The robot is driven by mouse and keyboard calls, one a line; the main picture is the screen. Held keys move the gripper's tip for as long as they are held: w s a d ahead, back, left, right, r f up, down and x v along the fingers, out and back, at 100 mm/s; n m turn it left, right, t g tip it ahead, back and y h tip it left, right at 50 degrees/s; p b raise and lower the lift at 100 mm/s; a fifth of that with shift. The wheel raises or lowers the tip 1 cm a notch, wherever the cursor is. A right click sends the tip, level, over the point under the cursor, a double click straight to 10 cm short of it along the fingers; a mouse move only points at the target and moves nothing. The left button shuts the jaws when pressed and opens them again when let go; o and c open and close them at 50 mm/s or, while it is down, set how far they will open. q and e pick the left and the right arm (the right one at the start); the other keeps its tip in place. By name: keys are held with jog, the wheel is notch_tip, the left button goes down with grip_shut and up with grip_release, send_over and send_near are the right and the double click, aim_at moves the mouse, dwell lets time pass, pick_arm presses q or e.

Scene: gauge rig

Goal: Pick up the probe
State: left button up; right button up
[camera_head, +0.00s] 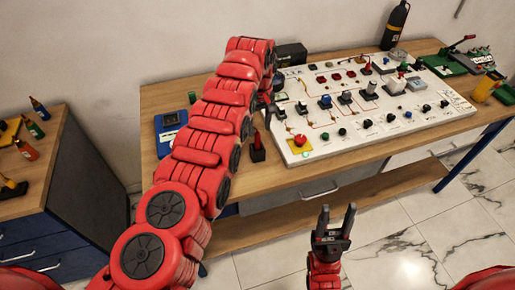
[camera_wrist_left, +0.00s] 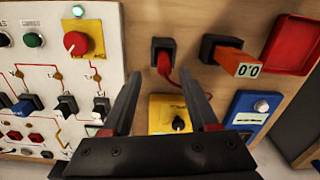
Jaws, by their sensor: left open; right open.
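A red probe-like piece in a black holder stands on the table left of the panel's front corner (camera_head: 257,151). In the left wrist view it is the holder with a red cable (camera_wrist_left: 163,50). An orange block reading 0.0 (camera_wrist_left: 236,63) sits in another black holder; I cannot tell for certain which piece is the probe. My left gripper (camera_wrist_left: 157,77) is open and empty, with the red-cabled holder beyond its fingertips. In the head view, my arm hides most of this gripper. My right gripper (camera_head: 337,210) is open and empty in front of the table.
A white control panel (camera_head: 345,140) with knobs and switches fills the table's middle. A yellow box with a black knob (camera_wrist_left: 168,117), a blue device (camera_wrist_left: 252,108) and a red tray (camera_wrist_left: 295,42) lie near my left gripper. A side cabinet (camera_head: 50,190) stands left.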

aim_at(257, 132)
pick_arm(q)
jog(key=shift+s+a+f+p, duration=0.1)
jog(key=shift+f+p, duration=0.25)
jog(key=shift+p, duration=0.15)
jog(key=shift+s+a+f+p, duration=0.1)
jog(key=shift+s+f+p, duration=0.05)
jog(key=shift+f+p, duration=0.45)
jog(key=shift+f, duration=1.65)
grip_shut()
